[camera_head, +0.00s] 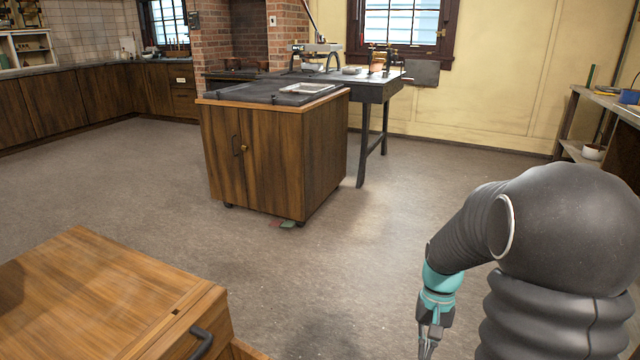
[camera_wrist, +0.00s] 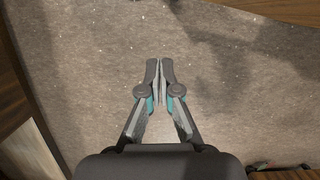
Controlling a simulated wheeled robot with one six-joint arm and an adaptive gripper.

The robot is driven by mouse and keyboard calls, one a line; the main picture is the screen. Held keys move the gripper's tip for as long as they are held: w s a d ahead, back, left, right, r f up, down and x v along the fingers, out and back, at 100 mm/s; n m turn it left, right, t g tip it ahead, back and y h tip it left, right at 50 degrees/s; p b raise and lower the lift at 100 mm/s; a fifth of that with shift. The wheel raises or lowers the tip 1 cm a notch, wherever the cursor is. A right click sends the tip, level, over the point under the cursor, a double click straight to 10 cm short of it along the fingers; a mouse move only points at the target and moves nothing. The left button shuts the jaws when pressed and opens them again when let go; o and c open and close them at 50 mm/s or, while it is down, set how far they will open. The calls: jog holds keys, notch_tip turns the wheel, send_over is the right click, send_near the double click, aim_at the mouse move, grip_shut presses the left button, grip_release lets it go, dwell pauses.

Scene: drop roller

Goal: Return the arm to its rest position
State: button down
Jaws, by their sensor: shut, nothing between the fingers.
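My gripper (camera_wrist: 160,68) points down over the bare grey floor in the wrist view, its two fingers together with nothing between them. In the head view my gripper (camera_head: 428,345) hangs below the teal wrist at the lower right, and its fingertips are close to the bottom edge of the picture. My dark grey arm is bent, with its large rounded joint at the right. No held thing shows in either view.
A wooden cabinet (camera_head: 110,300) with a dark handle stands at the lower left. A wheeled wooden cart (camera_head: 270,160) and a dark table (camera_head: 375,90) stand farther back. Shelving (camera_head: 570,130) lines the right side. Open floor (camera_head: 370,250) lies between.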

jog(key=s+a+r+n+t, duration=0.2)
jog(key=s+a+r+t, duration=0.2)
jog(key=s+r, duration=0.3)
jog(key=s+a+r+n+t+h, duration=0.1)
jog(key=s+a+r+t, duration=0.3)
jog(key=s+r, duration=0.4)
jog(key=shift+a+r+n, duration=0.45)
jog(key=shift+r+n, duration=0.15)
jog(key=shift+r, duration=1)
